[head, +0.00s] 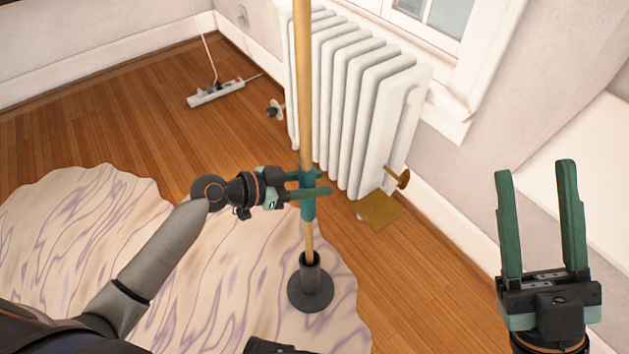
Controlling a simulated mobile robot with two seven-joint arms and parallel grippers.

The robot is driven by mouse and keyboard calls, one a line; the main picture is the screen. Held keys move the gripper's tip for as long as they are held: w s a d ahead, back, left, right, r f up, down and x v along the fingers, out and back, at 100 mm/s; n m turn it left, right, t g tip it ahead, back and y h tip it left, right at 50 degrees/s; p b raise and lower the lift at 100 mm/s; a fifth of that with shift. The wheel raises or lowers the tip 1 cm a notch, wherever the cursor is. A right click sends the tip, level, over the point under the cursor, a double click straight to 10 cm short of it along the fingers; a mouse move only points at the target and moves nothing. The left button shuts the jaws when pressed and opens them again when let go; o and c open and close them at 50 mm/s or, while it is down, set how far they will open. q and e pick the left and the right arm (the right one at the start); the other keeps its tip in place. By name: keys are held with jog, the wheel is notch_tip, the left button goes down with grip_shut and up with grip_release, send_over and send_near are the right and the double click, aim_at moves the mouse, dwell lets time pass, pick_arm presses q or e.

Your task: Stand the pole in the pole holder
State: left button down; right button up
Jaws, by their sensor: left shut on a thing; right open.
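A long wooden pole (304,90) with a teal grip band stands close to upright and runs out of the top of the head view. My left gripper (318,184) is shut on the pole at the teal band. The dark grey pole holder (311,289), a round base with a short tube, stands on the rug below. The pole's lower end meets the tube's mouth and appears to be inside it; how deep it sits is hidden. My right gripper (539,170) is open and empty at the right, well apart from the pole.
A white radiator (360,110) stands just behind the pole, along the wall under a window. A gold-coloured plate (379,211) lies on the wooden floor by it. A white power strip (216,93) lies at the back left. A pale wavy-edged rug (80,230) covers the floor at the left.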

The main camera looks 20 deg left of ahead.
aim_at(314, 207)
pick_arm(q)
jog(key=shift+w+f+b, duration=0.1)
jog(key=shift+f+b, duration=1.55)
jog(key=shift+f, duration=0.15)
notch_tip(314, 207, down, 2)
jog(key=shift+f+b, duration=0.1)
jog(key=shift+b, duration=1)
jog(key=shift+f+b, duration=1.4)
pick_arm(e)
notch_tip(314, 207, down, 9)
jog(key=shift+w+a+m+g, duration=0.15)
jog(key=shift+a+m+g, duration=0.15)
jog(key=shift+a+m, duration=0.15)
pick_arm(q)
jog(key=c, duration=0.7)
grip_release()
jog(key=o, duration=0.3)
jog(key=shift+o, duration=0.2)
jog(key=shift+f, duration=0.15)
